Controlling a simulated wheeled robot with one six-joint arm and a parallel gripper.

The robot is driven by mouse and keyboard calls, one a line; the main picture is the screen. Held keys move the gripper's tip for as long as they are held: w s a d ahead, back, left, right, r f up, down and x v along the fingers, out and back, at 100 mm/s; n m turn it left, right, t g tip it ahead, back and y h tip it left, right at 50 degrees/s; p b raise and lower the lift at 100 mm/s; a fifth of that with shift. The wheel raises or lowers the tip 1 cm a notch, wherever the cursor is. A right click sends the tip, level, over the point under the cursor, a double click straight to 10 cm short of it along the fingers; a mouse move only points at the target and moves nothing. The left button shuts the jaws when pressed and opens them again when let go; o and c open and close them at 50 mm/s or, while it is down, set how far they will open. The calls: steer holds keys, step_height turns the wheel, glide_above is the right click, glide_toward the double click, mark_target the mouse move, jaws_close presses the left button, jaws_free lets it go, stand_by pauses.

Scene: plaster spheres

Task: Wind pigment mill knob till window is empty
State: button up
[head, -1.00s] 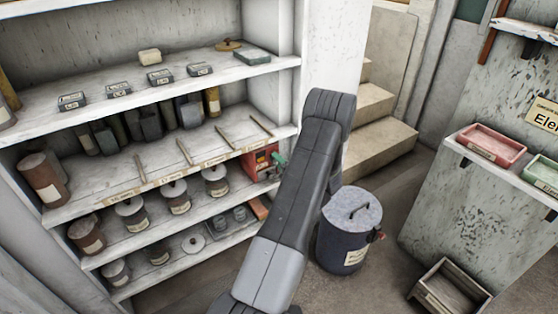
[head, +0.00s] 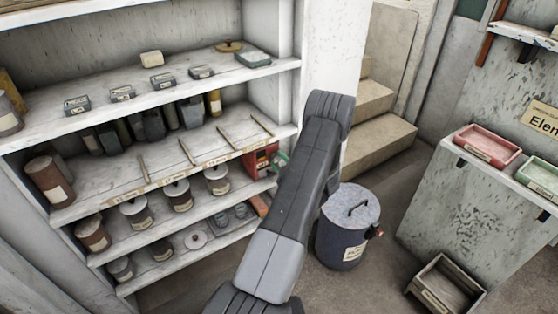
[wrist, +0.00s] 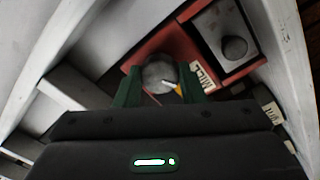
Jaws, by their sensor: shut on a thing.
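The red pigment mill (head: 262,161) sits at the right end of the middle shelf, partly hidden by my arm. It also shows in the wrist view (wrist: 172,40), with a label reading MILL. Its round grey knob (wrist: 157,72) is between the green fingers of my gripper (wrist: 160,88), which is shut on it. A white and orange mark shows at the knob's lower right. Beside the knob is a pale square panel, apparently the window (wrist: 226,38), with a dark grey round shape in it. In the head view my gripper (head: 281,161) is at the mill's right side.
The white shelf unit (head: 100,178) holds several jars, small labelled boxes and sticks. A lidded dark bin (head: 343,240) stands on the floor right of my arm. Red (head: 489,147) and green (head: 543,177) trays lie on a ledge at right, above a wooden crate (head: 444,287).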

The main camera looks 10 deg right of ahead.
steer(key=shift+m, duration=0.7)
steer(key=o, duration=1)
steer(key=v, duration=1.3)
steer(key=shift+s+p, duration=0.3)
steer(key=shift+s, duration=0.1)
steer(key=shift+d, duration=0.15)
